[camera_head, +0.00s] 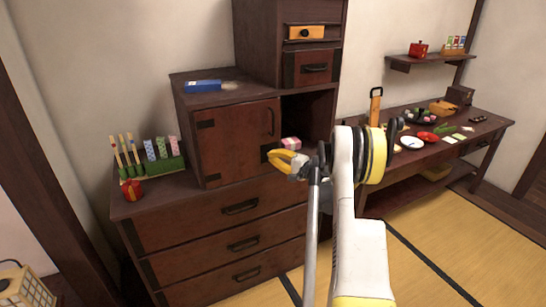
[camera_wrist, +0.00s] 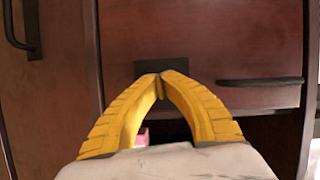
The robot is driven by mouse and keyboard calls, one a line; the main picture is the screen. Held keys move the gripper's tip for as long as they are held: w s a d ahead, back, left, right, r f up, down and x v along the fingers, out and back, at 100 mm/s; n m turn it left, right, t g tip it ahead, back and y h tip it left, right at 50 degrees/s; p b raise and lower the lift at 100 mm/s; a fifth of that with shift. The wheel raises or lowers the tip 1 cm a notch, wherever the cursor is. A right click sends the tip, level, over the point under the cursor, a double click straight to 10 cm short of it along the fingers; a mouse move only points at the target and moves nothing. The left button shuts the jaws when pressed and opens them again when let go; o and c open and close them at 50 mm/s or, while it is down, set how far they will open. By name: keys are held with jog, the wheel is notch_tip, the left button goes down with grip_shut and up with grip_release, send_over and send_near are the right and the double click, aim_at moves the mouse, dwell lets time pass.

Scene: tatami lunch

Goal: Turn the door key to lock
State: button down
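The cabinet door (camera_head: 240,139) is dark reddish wood and looks closed, with a dark lock plate (camera_wrist: 179,70) near its free edge. The wrist view is turned on its side, and the door's handle (camera_wrist: 260,82) shows there to the right of the plate. My gripper (camera_head: 270,155) is right at the plate, its yellow fingertips (camera_wrist: 161,76) brought together in front of it. A small dark piece between the tips (camera_wrist: 160,88) looks like the door key, gripped by them. Most of the key is hidden, so its angle cannot be told.
An open compartment beside the door holds a pink-and-white box (camera_head: 291,143). Drawers (camera_head: 240,208) with dark handles lie below. A blue box (camera_head: 202,86) lies on the cabinet top. A rack of patterned sticks (camera_head: 150,165) stands left. A low table (camera_head: 385,170) with food stands right.

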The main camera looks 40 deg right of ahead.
jog(key=n+g+h+p, duration=0.1)
jog(key=n, duration=0.2)
jog(key=shift+r+n, duration=0.15)
jog(key=shift+n, duration=0.15)
jog(key=n+g+h+p, duration=0.1)
jog(key=n, duration=0.1)
jog(key=shift+n, duration=0.4)
jog(key=n+g+h, duration=0.1)
jog(key=n+h, duration=0.1)
jog(key=n, duration=0.1)
jog(key=shift+g, duration=0.3)
jog(key=shift+n+h, duration=0.9)
jog(key=shift+n, duration=0.5)
jog(key=shift+g, duration=0.3)
jog(key=c, duration=1.6)
grip_release()
jog(key=shift+s, duration=0.1)
